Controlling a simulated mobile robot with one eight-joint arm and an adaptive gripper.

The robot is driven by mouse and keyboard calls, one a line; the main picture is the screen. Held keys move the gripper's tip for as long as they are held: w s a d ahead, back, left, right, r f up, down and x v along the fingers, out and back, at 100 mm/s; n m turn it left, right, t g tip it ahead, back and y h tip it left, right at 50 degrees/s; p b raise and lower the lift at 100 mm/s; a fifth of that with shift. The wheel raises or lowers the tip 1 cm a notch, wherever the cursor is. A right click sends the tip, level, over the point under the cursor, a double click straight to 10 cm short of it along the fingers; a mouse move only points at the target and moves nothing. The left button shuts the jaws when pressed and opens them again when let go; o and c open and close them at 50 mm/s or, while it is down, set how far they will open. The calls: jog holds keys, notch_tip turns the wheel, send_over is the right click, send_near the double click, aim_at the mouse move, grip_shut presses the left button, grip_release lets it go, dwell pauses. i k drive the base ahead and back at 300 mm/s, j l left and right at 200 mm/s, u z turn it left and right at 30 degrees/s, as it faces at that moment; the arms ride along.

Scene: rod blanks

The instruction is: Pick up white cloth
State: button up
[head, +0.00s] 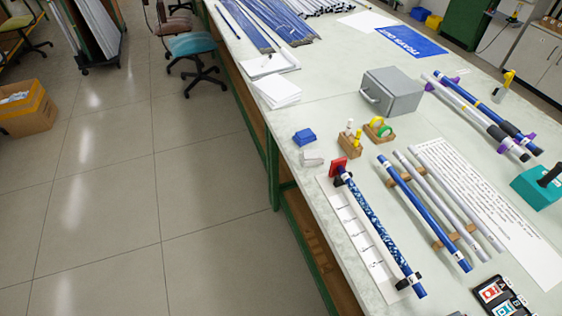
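A small white folded piece (312,158), which looks like the white cloth, lies on the pale workbench (330,118) near its left edge. It is just below a small blue folded piece (304,136) and above the red end of a rod stand. It is too small to make out its weave or folds. Nothing covers it. My gripper does not show in the head view.
A grey metal box (391,92) stands behind the cloth, and wooden holders (378,130) with tape and small bottles stand to its right. A blue patterned rod (375,225) and other rods lie in front and right. White paper stacks (277,91) lie farther back.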

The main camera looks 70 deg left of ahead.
aim_at(308, 157)
jog(key=u, duration=2.35)
jog(key=z, duration=0.6)
jog(key=i+j, duration=0.35)
jog(key=i+j+u, duration=0.15)
jog(key=i+j, duration=0.15)
jog(key=i, duration=0.2)
jog(key=i+j, duration=0.3)
jog(key=i+u, duration=0.05)
jog(key=i, duration=0.05)
